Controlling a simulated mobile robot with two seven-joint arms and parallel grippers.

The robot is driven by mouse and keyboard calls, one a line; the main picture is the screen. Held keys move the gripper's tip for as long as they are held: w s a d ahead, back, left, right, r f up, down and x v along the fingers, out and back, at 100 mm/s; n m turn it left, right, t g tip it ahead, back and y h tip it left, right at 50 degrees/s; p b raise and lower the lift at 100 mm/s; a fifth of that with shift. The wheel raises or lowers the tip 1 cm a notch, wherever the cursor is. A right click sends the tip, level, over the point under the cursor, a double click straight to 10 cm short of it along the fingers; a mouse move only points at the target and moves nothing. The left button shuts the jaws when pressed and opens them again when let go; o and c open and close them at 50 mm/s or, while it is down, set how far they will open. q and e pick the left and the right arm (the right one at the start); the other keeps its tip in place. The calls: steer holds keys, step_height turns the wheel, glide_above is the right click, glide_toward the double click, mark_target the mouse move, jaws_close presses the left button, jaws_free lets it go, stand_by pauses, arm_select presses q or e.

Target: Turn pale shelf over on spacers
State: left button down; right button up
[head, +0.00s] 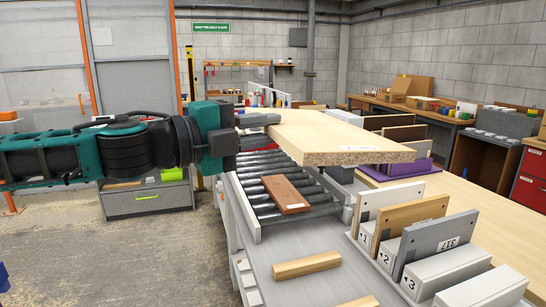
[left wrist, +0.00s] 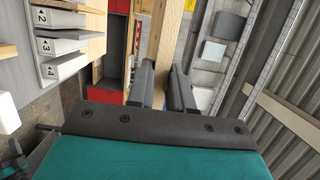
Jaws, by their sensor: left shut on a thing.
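The pale shelf (head: 325,135) is a light wood-coloured board with a small white label on its near edge. My left gripper (head: 262,121) is shut on its left edge and holds it above the rollers, its broad face up. In the left wrist view the shelf (left wrist: 169,40) shows as a narrow strip between the fingers of the left gripper (left wrist: 160,88). Two pale wooden spacers lie on the grey bench top: one (head: 306,265) is whole in view, the other (head: 360,302) is cut by the bottom edge. My right gripper is not in view.
A roller conveyor (head: 262,197) lies under the shelf, with a brown board (head: 287,194) on it. At right a numbered rack holds upright boards, including a grey one (head: 437,243) and a tan one (head: 408,218). A purple item (head: 400,168) stands behind.

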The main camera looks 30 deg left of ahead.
arm_select(q)
steer(key=r+m+b, duration=0.1)
steer(key=m+b, duration=0.3)
steer(key=m, duration=0.8)
steer(key=s+r+m+b, duration=0.1)
steer(key=m+b, duration=0.3)
steer(key=m, duration=0.8)
steer(key=s+a+r+m+b, duration=0.1)
steer(key=m+b, duration=0.4)
steer(key=m, duration=0.7)
steer(key=shift+r, duration=0.8)
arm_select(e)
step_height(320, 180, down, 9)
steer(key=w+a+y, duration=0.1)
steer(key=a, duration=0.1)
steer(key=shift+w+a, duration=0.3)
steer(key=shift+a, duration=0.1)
